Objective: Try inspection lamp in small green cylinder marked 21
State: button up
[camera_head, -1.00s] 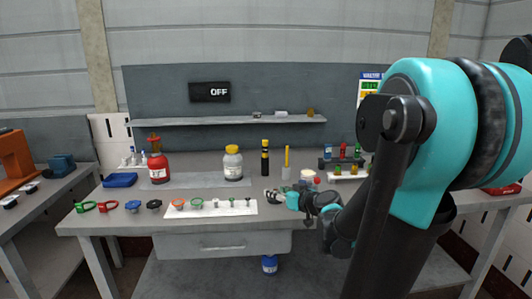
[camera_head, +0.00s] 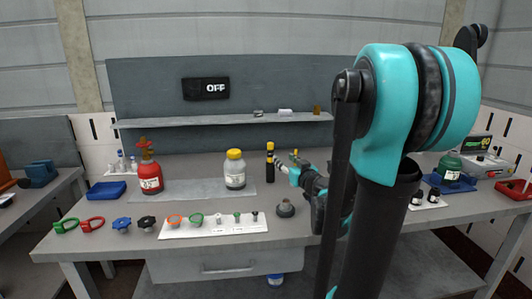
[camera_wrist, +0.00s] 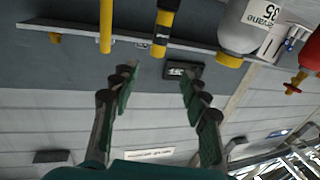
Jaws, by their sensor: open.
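A black and yellow stick, which looks like the inspection lamp (camera_head: 270,163), stands upright on the bench. It shows upside down in the wrist view (camera_wrist: 163,28), beyond my fingertips and roughly in line with the gap between them. My gripper (camera_head: 284,167) is just right of the stick in the head view. In the wrist view my gripper (camera_wrist: 158,88) has its two fingers spread, with nothing between them. A green cylinder (camera_head: 450,168) stands in a blue tray at the right; its marking is too small to read.
A grey bottle with yellow cap (camera_head: 235,170) and a red cylinder (camera_head: 150,177) stand left of the stick. A thin yellow stick (camera_wrist: 106,25) stands beside it. A white board (camera_head: 190,230) with rings lies in front. A shelf (camera_head: 220,121) runs behind.

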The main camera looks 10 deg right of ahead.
aim_at(271, 148)
jog(key=x, duration=1.8)
jog(key=shift+d, duration=0.1)
grip_shut()
